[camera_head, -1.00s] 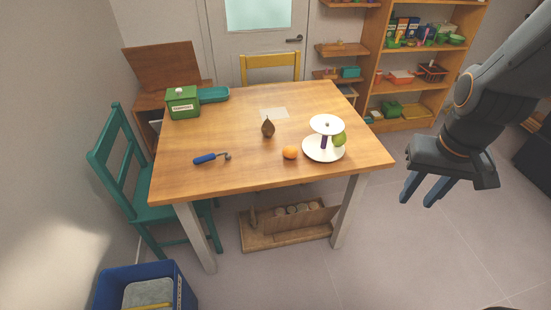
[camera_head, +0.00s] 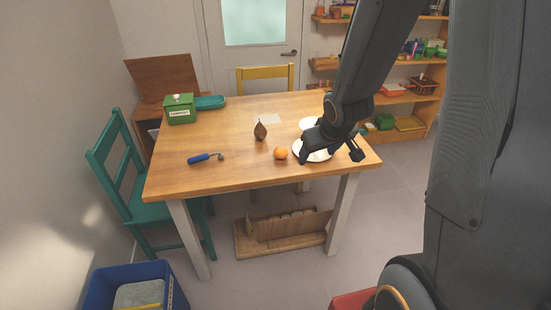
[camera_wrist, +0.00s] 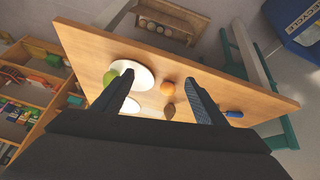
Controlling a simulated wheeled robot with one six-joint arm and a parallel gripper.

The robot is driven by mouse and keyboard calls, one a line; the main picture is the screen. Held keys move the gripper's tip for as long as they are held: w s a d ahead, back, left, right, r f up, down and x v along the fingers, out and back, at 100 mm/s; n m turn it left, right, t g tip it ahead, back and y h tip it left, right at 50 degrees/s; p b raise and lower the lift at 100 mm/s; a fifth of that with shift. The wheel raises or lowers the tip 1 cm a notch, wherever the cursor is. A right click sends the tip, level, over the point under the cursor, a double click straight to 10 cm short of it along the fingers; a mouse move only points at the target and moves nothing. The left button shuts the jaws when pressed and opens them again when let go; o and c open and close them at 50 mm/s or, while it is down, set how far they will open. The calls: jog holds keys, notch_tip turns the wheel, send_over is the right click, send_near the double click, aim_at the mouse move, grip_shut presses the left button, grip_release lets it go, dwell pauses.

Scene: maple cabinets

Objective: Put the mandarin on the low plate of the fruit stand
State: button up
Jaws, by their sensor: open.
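The orange mandarin (camera_head: 281,154) lies on the wooden table near its front edge, just left of the fruit stand. It also shows in the wrist view (camera_wrist: 168,88), between the two fingers. The fruit stand's white low plate (camera_head: 313,156) is partly hidden by my arm in the head view; in the wrist view the low plate (camera_wrist: 145,77) shows behind the left finger, with a green fruit (camera_wrist: 110,77) on it. My gripper (camera_wrist: 165,95) is open and empty, above the table. In the head view my gripper (camera_head: 330,155) covers much of the stand.
A dark brown pear-shaped fruit (camera_head: 260,131) and a blue-handled tool (camera_head: 205,158) lie on the table (camera_head: 215,180). A green box (camera_head: 180,108) stands at the back left. A teal chair (camera_head: 128,180) and yellow chair (camera_head: 265,76) flank the table.

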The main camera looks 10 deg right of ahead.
jog(key=w+f+n+t+y+b, duration=0.2)
jog(key=w+f, duration=0.4)
jog(key=w, duration=0.2)
jog(key=n+t+y+b, duration=0.2)
jog(key=t+y+b, duration=0.1)
jog(key=y, duration=0.1)
send_near(285, 152)
jog(key=shift+w+a+f, duration=0.2)
jog(key=shift+w+f, duration=0.5)
jog(key=shift+f, duration=0.25)
jog(key=shift+a+f+t+y, duration=0.15)
jog(key=shift+t+y, duration=0.15)
jog(key=shift+y, duration=0.1)
jog(key=shift+w+a+f, duration=0.15)
jog(key=shift+w+a, duration=0.2)
jog(key=shift+w, duration=0.05)
jog(key=shift+x, duration=0.8)
jog(key=shift+p+x, duration=0.85)
jog(key=shift+x, duration=1.8)
jog(key=shift+w+d, duration=0.1)
jog(key=shift+w, duration=0.05)
jog(key=c, duration=1.3)
jog(key=shift+r, duration=0.2)
